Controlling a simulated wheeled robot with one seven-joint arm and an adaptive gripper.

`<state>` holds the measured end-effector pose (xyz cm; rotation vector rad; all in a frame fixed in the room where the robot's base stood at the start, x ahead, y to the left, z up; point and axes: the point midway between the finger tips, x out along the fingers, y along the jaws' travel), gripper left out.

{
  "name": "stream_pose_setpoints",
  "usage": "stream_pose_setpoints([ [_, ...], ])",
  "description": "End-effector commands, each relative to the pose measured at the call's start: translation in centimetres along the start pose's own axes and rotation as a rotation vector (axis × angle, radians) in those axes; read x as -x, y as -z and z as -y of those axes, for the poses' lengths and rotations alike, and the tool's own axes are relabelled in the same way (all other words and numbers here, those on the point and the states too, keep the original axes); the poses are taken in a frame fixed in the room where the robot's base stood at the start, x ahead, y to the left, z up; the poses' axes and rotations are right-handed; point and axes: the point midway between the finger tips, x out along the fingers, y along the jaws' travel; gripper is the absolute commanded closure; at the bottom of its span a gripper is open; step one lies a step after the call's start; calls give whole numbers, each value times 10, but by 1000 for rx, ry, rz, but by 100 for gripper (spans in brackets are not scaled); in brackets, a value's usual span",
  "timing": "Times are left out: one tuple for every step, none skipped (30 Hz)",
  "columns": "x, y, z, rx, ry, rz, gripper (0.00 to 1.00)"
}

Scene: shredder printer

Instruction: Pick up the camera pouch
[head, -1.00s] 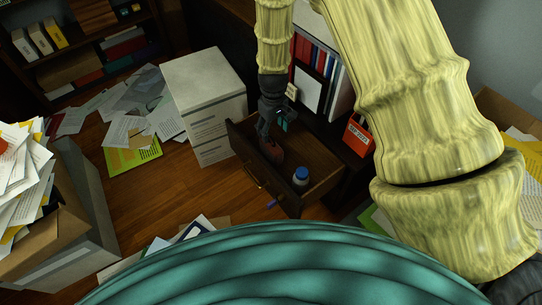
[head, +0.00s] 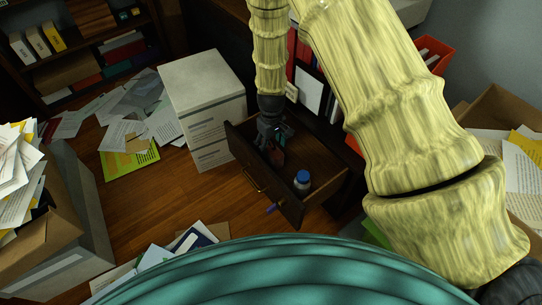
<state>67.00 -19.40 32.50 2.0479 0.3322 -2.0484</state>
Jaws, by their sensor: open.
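A small dark reddish-brown item, which looks like the camera pouch (head: 277,157), lies in the open wooden drawer (head: 317,163) near its left side. My gripper (head: 271,140) is open and points down into the drawer, right at the pouch. Its fingers cover part of the pouch, so I cannot tell whether they touch it or are around it.
A white cabinet (head: 205,105) stands just left of the drawer. Papers (head: 140,105) litter the floor. A paper-filled box (head: 50,225) is at left.

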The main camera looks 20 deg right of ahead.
Motion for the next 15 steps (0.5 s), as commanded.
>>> stream_pose_setpoints([
  [-11,0,0,-2,0,1,35],
  [-14,0,0,-2,0,0,35],
  [-16,0,0,-1,0,-1,35],
  [-18,0,0,0,0,-1,35],
  [-19,0,0,0,0,-1,35],
  [-19,0,0,0,0,-1,35],
  [-19,0,0,0,0,-1,35],
  [-19,0,0,0,0,-1,35],
  [-18,0,0,0,0,-1,35],
  [-18,0,0,0,0,-1,35],
  [-18,0,0,0,0,-1,35],
  [-18,0,0,0,0,-1,38],
  [-18,0,0,0,0,-1,44],
  [-18,0,0,0,0,-1,49],
  [-18,0,0,0,0,-1,57],
])
